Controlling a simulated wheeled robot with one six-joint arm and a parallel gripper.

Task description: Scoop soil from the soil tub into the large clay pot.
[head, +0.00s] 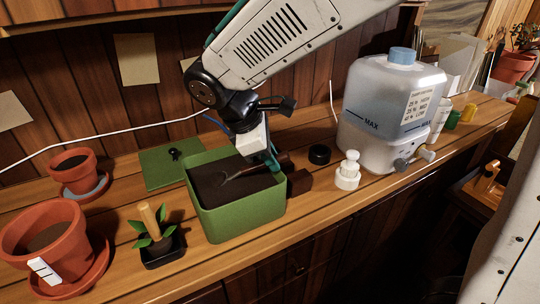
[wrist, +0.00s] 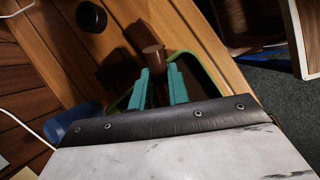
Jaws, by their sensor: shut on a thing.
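The soil tub (head: 240,222) is a green box of dark soil (head: 215,182) at the middle of the bench. My gripper (head: 272,162) is over the tub's right side, its teal fingers shut on the brown handle of a scoop (head: 229,179). The scoop's metal head lies at the soil surface; how deep it sits is unclear. In the wrist view the brown handle end (wrist: 153,56) shows between the teal fingers (wrist: 158,88). The large clay pot (head: 70,247) stands on a saucer at the front left, with a white label and dark soil inside.
A smaller clay pot (head: 75,180) stands behind the large one. A black potted plant (head: 163,253) stands between large pot and tub. A green lid (head: 160,172) lies behind the tub. Wooden block (head: 299,182), black cap (head: 319,154), pump bottle (head: 348,174) and water jug (head: 385,100) are right.

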